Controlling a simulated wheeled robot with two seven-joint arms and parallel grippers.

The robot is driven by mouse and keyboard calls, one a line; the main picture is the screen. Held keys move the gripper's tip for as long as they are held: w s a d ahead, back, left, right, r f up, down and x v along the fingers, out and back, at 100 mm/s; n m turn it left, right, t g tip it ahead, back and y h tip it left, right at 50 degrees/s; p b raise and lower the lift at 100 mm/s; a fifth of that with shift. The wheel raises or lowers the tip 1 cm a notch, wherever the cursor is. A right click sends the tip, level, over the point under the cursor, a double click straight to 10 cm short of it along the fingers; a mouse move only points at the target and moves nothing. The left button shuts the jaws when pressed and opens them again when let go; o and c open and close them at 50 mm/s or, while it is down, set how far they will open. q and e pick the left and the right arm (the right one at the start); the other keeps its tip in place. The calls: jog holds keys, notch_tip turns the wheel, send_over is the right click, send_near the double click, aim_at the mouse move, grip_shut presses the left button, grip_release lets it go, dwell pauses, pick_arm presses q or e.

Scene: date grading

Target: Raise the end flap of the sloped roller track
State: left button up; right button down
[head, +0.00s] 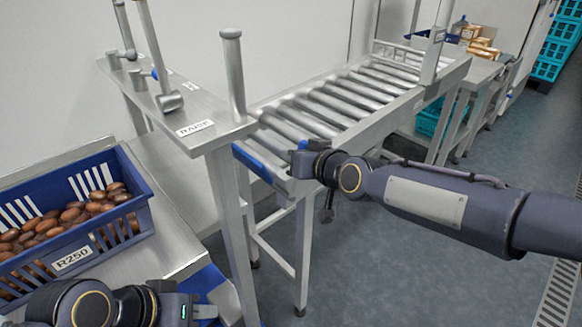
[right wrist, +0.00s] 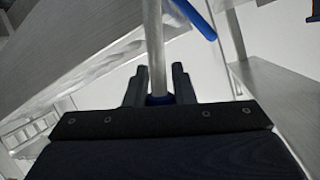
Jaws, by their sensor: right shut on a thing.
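The sloped roller track (head: 335,105) runs from the middle of the head view up to the back right. A blue strip (head: 257,163), apparently its end flap, lies across the near, low end. My right gripper (head: 303,162) is at the right end of this strip; its fingers are mostly hidden there. In the right wrist view, my right gripper (right wrist: 159,86) is shut on a thin grey metal rod (right wrist: 154,40). A blue bar (right wrist: 195,18) shows beyond it. My left gripper (head: 203,308) is low in the head view, beside the bench; its finger gap is unclear.
A blue crate of dates (head: 128,213) labelled R250 stands on the left bench. A raised metal shelf (head: 187,112) with a RAISE label and upright levers stands left of the track. A post (head: 233,75) rises at the shelf's corner. Floor (head: 400,255) is clear at right.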

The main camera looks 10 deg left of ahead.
jog(key=shift+w+d+f+m+g+y+b, duration=0.45)
jog(key=shift+w+d+f+m+b, duration=0.4)
jog(key=shift+b, duration=0.65)
jog(key=shift+a+r+m, duration=0.1)
jog(key=shift+r+m, duration=0.05)
jog(key=shift+m, duration=0.1)
jog(key=c, duration=1.2)
grip_release()
jog(key=shift+c, duration=0.2)
jog(key=shift+r, duration=0.1)
jog(key=v, duration=0.7)
jog(key=shift+s+d+r, duration=0.2)
